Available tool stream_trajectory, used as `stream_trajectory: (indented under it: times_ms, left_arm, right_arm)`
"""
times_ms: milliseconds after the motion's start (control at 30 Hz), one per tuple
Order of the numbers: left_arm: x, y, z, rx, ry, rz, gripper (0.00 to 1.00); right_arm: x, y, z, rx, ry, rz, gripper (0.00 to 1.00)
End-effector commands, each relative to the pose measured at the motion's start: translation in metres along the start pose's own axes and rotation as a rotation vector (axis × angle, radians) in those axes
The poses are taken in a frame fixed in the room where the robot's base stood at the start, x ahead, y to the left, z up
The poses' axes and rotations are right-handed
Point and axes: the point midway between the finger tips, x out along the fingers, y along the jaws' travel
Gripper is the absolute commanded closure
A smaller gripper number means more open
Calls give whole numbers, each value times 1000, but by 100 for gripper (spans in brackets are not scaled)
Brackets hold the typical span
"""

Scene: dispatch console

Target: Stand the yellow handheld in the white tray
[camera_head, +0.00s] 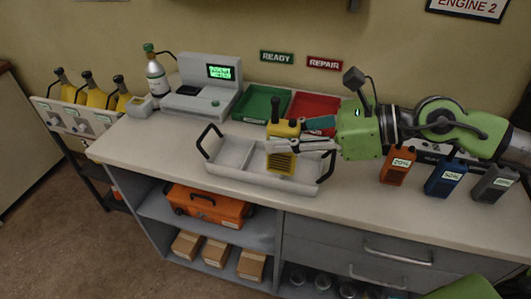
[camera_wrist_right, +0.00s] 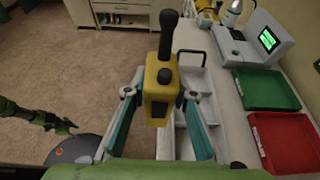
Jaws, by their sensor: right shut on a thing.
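The yellow handheld (camera_head: 281,162) is upright with its black antenna on top, in front of or over the right part of the white tray (camera_head: 228,173). My right gripper (camera_head: 284,143) reaches in from the right and is shut on the handheld's body. In the right wrist view the handheld (camera_wrist_right: 158,88) sits between both fingers. The tray has a divider and black handles at both ends; it also shows behind the handheld in the wrist view (camera_wrist_right: 190,82). I cannot tell whether the handheld's lower end touches the tray floor. An arm of mine, probably the left, shows at the left in the wrist view.
Orange (camera_head: 396,166), blue (camera_head: 445,178) and grey (camera_head: 494,184) handhelds stand at the right. Green (camera_head: 257,103) and red (camera_head: 312,108) bins and a tester with a lit screen (camera_head: 207,87) stand behind the tray. Yellow handhelds (camera_head: 95,98) stand in a rack at the left.

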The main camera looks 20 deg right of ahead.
Motion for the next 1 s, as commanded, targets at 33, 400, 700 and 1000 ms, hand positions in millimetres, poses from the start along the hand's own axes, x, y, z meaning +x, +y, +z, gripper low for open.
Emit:
stream_trajectory:
  times_ms: [33,400,700,1000]
  left_arm:
    - [-8,0,-1,0,0,0,60]
    - [-36,-1,-4,0,1,-1,60]
    - [-42,-2,-4,1,0,-2,60]
    - [-54,-3,-5,0,0,-2,60]
  right_arm:
    - [4,-6,4,4,-5,3,100]
    - [58,-72,-18,6,-2,3,100]
    - [91,-102,-52,0,-1,0,100]
    - [106,-107,-79,4,2,2,100]
